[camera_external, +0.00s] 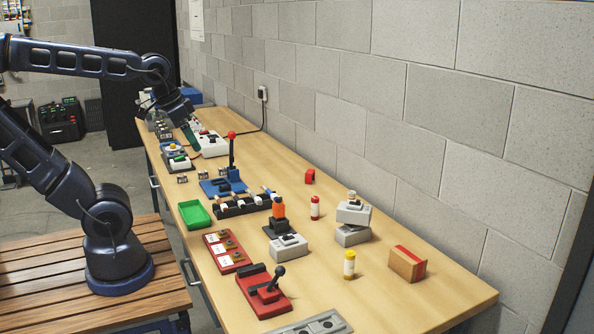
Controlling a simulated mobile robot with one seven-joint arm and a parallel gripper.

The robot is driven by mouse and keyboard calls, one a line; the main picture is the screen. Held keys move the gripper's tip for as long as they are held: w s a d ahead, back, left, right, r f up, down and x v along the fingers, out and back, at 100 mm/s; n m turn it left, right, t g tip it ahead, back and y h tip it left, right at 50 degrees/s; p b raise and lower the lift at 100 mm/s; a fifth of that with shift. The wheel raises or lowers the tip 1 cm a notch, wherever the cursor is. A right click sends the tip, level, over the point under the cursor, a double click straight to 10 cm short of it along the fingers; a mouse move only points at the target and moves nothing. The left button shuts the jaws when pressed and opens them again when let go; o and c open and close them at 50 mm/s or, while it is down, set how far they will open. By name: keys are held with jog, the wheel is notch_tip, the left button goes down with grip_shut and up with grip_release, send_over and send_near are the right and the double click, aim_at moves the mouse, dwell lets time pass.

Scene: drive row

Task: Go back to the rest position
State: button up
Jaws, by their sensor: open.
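My gripper (190,136) is at the far end of the workbench, at the end of my dark blue arm (75,59). It points down over the bench, close to a white and grey device (211,144). The gripper is open; its fingertips are small and partly merge with the things behind them. A dark green piece shows at its tip, and I cannot tell whether it is a finger or a separate thing. My arm's base (118,266) stands on a slatted wooden platform (150,245) at the left.
The wooden workbench (440,305) runs along a block wall. On it stand a blue lever unit (222,187) with a red knob, a green tray (194,214), a red lever unit (262,292), stacked grey boxes (353,212) and a cardboard box (407,264). The bench's near right is mostly clear.

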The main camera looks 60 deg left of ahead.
jog(key=shift+s+a+f, duration=0.2)
jog(key=shift+s, duration=0.55)
jog(key=o, duration=0.5)
jog(key=shift+w+d+n, duration=0.1)
jog(key=shift+w+n, duration=0.1)
jog(key=shift+n, duration=0.1)
jog(key=w+d+f+n+t+h, duration=0.1)
jog(key=w+d+f+n+t, duration=0.15)
jog(key=w+n, duration=0.85)
jog(key=w+d+f+n+t+h, duration=0.1)
jog(key=w+d+f+n, duration=0.35)
jog(key=w, duration=0.95)
jog(key=shift+w+a+f+n+t+y, duration=0.1)
jog(key=shift+w+a+f+n+y, duration=0.4)
jog(key=shift+w+a+f+n, duration=1.9)
jog(key=shift+w+a+f+n+t+y, duration=0.15)
jog(key=shift+w+a+f+n+y, duration=0.25)
jog(key=shift+w+f+n, duration=4.1)
jog(key=shift+w+a+f+n+t+y, duration=0.1)
jog(key=shift+w+a+f+n+y, duration=0.85)
jog(key=shift+w+f+n, duration=2.5)
